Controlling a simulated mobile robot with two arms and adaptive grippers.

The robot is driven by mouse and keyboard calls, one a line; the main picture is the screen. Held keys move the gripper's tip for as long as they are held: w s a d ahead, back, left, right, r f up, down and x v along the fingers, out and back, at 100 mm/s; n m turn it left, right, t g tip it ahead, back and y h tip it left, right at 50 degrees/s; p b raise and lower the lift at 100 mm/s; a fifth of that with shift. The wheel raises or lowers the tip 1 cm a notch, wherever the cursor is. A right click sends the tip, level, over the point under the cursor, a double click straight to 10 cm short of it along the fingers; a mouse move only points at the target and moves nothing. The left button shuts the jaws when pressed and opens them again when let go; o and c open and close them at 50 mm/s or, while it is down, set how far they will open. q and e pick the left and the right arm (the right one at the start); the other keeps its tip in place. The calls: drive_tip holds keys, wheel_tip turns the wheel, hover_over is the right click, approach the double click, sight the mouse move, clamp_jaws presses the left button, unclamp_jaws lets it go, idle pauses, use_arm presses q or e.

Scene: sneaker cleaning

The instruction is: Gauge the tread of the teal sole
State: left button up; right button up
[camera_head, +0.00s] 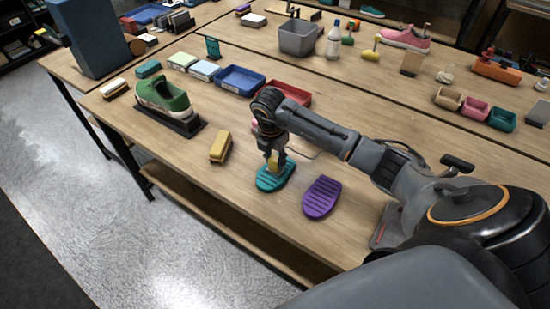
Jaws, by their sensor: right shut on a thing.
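The teal sole (270,181) lies ridged side up on the wooden table near its front edge. My right gripper (273,158) points down over the far part of this sole. It is shut on a small yellow piece, the gauge (274,161), whose lower end is at the sole's top. I cannot tell whether it touches the ridges. The fingers and the gauge hide part of the sole. A purple sole (321,197) lies to the right, apart from the teal one. My left gripper is not in view.
A yellow-topped brush (220,147) lies left of the teal sole. A green sneaker (163,97) sits on a dark stand farther left. Behind my right arm are a blue tray (240,80) and a red tray (291,93). The table's front edge runs close by.

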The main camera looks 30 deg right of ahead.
idle(0.4)
drive_tip(key=shift+r+p, duration=2.55)
drive_tip(key=shift+r, duration=0.95)
